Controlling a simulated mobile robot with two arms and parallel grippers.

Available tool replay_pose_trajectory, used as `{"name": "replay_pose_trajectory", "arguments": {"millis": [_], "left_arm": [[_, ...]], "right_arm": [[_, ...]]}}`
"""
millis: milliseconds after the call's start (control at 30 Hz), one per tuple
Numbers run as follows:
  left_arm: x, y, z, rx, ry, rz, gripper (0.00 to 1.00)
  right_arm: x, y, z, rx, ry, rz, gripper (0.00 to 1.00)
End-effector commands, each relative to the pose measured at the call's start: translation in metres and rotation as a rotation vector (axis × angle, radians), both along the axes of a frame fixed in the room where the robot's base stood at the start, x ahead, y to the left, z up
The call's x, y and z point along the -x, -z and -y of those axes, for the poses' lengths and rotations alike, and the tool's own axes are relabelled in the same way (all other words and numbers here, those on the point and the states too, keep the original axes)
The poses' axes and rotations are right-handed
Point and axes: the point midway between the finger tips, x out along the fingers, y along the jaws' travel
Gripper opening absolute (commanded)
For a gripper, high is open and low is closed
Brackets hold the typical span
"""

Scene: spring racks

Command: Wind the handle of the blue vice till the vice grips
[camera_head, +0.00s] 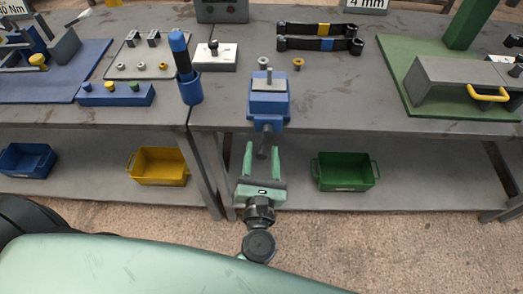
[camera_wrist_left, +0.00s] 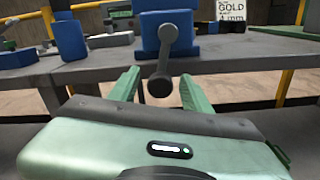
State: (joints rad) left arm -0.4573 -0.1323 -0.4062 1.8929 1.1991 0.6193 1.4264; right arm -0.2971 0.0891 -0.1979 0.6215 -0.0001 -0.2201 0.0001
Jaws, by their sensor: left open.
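The blue vice (camera_head: 269,108) stands at the front edge of the grey bench, with a light metal piece (camera_head: 268,85) at its top. Its dark handle (camera_head: 262,144) sticks out over the edge. In the left wrist view the handle (camera_wrist_left: 160,66) hangs down from the screw, ending in a round knob, in front of the blue vice (camera_wrist_left: 150,20). My left gripper (camera_head: 261,148) has green fingers, open, pointing at the vice. The knob shows between the fingertips in the left wrist view (camera_wrist_left: 160,84), with gaps on both sides. The jaws' gap is hard to see. My right gripper is not in view.
A blue holder (camera_head: 191,90) with a blue-handled tool stands left of the vice. A green board (camera_head: 405,62) with a grey block is at right. Yellow (camera_head: 160,167) and green (camera_head: 346,172) bins sit on the lower shelf.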

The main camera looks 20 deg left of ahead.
Motion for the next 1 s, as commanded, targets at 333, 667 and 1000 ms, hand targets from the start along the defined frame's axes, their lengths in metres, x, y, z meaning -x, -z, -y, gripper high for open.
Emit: {"name": "replay_pose_trajectory", "arguments": {"millis": [333,667,1000], "left_arm": [[-0.002,0.001,-0.001,-0.001,0.000,-0.001,0.32],[-0.002,0.000,-0.001,-0.007,0.000,-0.003,0.00],[0.000,-0.005,-0.008,-0.141,0.001,-0.042,0.00]], "right_arm": [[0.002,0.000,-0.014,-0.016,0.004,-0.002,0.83],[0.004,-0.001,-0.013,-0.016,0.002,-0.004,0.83],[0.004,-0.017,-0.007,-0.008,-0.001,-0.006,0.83]]}}
